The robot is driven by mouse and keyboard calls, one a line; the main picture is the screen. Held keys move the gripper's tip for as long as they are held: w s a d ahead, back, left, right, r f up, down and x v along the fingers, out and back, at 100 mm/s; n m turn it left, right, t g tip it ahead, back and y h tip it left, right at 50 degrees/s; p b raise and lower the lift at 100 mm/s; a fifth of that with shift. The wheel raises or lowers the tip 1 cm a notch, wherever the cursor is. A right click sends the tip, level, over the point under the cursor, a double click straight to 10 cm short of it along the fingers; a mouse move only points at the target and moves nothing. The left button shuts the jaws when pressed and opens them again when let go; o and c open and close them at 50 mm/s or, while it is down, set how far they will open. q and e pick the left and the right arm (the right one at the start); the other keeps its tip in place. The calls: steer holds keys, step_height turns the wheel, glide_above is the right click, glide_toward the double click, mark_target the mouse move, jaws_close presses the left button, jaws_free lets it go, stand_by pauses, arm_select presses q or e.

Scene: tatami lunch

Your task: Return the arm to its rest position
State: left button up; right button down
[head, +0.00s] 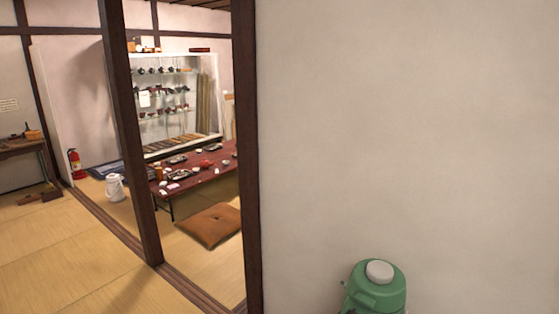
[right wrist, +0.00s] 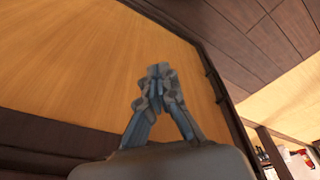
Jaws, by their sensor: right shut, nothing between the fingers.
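My right gripper (right wrist: 159,78) shows in the right wrist view. Its two fingers lean together and meet at the tips, shut with nothing between them. Behind it are a tan, straw-coloured surface and dark wooden boards, and it touches neither as far as I can see. The head view shows neither gripper and no arm. My left gripper is not in view.
In the head view a green jug (head: 377,292) with a pale cap stands close at the bottom, before a plain wall (head: 410,130). Dark posts (head: 131,130) frame an opening onto a low red table (head: 215,177), a cushion (head: 210,226) and shelves. Tatami (head: 70,250) lies clear at left.

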steer(key=s+d+f+g, duration=0.1)
steer(key=s+d+f, duration=0.2)
steer(key=s+f, duration=1.2)
steer(key=shift+s+b, duration=0.35)
steer(key=shift+s, duration=0.15)
stand_by(1.6)
